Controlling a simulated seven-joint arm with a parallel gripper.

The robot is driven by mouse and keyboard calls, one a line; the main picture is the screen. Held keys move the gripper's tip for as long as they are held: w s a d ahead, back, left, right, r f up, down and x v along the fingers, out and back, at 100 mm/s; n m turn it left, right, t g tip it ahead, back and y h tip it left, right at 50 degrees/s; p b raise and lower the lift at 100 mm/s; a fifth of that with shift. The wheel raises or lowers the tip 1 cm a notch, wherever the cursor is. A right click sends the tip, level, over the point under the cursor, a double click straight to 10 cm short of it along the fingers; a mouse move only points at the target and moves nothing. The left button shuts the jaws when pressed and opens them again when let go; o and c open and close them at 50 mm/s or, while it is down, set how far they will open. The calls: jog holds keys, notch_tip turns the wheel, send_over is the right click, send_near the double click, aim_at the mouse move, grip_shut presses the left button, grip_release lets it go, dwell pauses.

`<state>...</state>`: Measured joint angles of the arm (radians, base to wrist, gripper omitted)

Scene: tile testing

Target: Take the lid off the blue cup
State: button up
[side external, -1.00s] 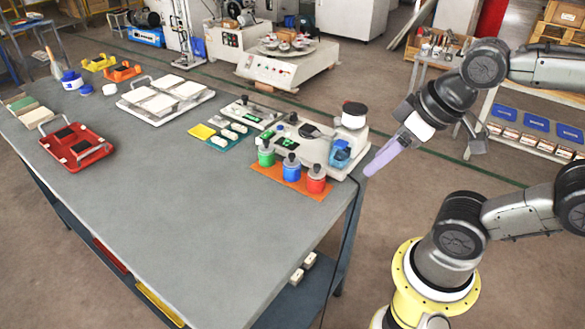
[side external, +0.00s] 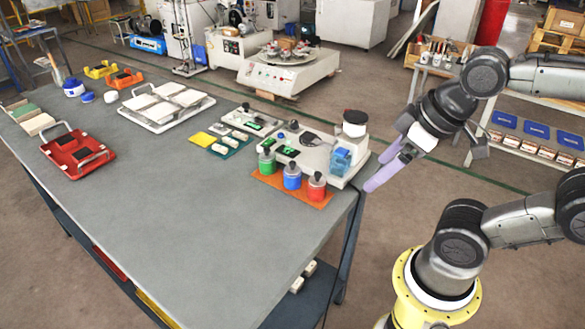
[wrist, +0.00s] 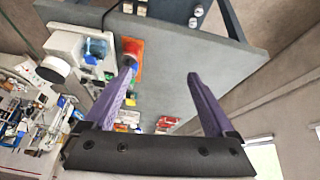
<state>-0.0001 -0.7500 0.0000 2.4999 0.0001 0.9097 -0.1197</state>
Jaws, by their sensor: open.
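The blue cup (side external: 292,180) stands upright between a green cup (side external: 267,163) and a red cup (side external: 317,186) on an orange mat (side external: 268,182). Its dark lid with a knob (side external: 292,160) sits on top. My gripper (side external: 377,172) is open and empty, with purple fingers, in the air just beyond the table's right edge, right of the cups. In the wrist view, my gripper (wrist: 160,72) has its fingers wide apart. The red cup (wrist: 131,46) shows there by the left fingertip, which hides much of the other cups.
A pale machine (side external: 318,155) with a clear blue container (side external: 341,160) stands behind the cups, close to my gripper. A red tray (side external: 78,165) and a white tray with tiles (side external: 150,118) lie farther left. The grey table's (side external: 190,215) front middle is clear.

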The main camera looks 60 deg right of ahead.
jog(key=w+r+n, duration=0.5)
jog(key=r+n, duration=0.1)
jog(key=n, duration=0.4)
jog(key=n+g, duration=0.6)
jog(key=n, duration=0.4)
send_over(292, 162)
notch_tip(292, 162, down, 15)
jog(key=shift+a+r, duration=0.1)
jog(key=shift+r, duration=0.05)
jog(key=shift+m, duration=0.3)
jog(key=shift+f, duration=3)
jog(key=c, duration=1.4)
